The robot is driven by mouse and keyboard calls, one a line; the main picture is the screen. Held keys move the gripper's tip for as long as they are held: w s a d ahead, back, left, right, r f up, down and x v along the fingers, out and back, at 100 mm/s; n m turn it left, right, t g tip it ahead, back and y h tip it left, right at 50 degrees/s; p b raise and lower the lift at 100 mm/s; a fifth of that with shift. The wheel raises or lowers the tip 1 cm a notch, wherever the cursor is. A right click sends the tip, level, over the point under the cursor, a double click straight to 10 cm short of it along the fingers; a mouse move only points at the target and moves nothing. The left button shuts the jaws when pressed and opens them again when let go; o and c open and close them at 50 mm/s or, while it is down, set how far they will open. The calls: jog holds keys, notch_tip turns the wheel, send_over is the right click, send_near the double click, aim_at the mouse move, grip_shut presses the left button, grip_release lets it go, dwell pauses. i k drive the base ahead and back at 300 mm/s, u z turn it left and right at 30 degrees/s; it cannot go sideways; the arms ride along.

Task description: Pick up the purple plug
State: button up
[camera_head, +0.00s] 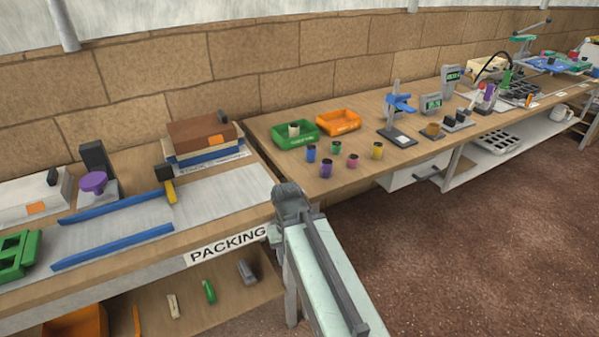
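The purple plug (326,169) is a small upright cylinder with a dark top. It stands on the wooden bench near its front edge, the nearest of a small group of plugs. A blue plug (311,153) and a green plug (336,148) stand behind it. A pink plug (352,161) and a yellow plug (377,151) stand to its right. My pale arm link rises from the bottom of the view, its grey joint left of and below the purple plug, apart from it. I make out no gripper fingers.
A green tray (282,142) with a pale plug (294,130) and an orange tray (338,129) lie behind the group. The packing bench with blue rails (112,248) is left. Brown floor (450,270) is clear.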

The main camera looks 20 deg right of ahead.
aim_at(327, 163)
jog(key=u, duration=2.75)
jog(key=k, duration=0.75)
jog(key=z, duration=0.65)
